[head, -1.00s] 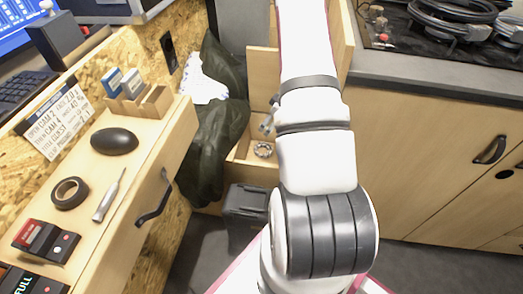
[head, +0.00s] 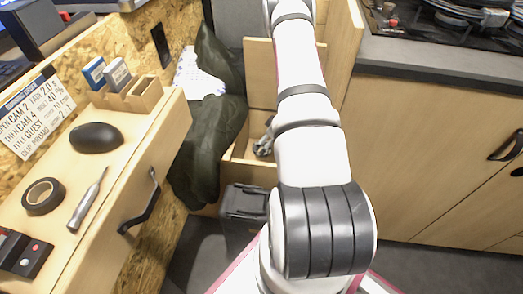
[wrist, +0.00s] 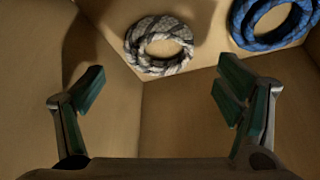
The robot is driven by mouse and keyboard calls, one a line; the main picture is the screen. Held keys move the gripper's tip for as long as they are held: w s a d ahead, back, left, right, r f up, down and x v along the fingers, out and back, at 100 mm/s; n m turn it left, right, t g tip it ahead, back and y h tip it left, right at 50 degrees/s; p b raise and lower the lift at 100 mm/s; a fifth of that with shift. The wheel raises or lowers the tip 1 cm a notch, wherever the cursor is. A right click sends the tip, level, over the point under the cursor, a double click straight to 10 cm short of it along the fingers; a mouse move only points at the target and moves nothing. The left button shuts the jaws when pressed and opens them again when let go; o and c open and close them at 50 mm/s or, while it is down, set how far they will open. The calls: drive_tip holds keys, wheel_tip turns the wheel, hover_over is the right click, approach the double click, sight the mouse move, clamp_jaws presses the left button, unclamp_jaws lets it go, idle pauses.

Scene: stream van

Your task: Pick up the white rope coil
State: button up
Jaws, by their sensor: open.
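The white rope coil (wrist: 139,40), a ring of pale rope with dark flecks, lies on the wooden bottom of an open box, near the top middle of the wrist view. My gripper (wrist: 161,88) is open and empty, its two green-padded fingers spread wide. The coil appears between and beyond the fingertips, not between the pads. In the head view my gripper (head: 264,147) shows partly beside my arm, inside the wooden box (head: 238,163). The coil cannot be made out there.
A blue rope coil (wrist: 240,27) lies right of the white one. Box walls surround the gripper. In the head view, dark cloth (head: 205,140) hangs left of the box, a black case (head: 243,208) stands in front, and a cabinet (head: 415,155) is at right.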

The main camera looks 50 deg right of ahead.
sight(260, 150)
drive_tip(key=x, duration=0.1)
drive_tip(key=b+x, duration=0.1)
drive_tip(key=x, duration=0.1)
drive_tip(key=b+x, duration=0.1)
drive_tip(key=x, duration=0.1)
drive_tip(key=shift+s+a+f, duration=0.1)
drive_tip(key=shift+s, duration=0.15)
drive_tip(key=c, duration=1)
drive_tip(key=shift+o, duration=0.2)
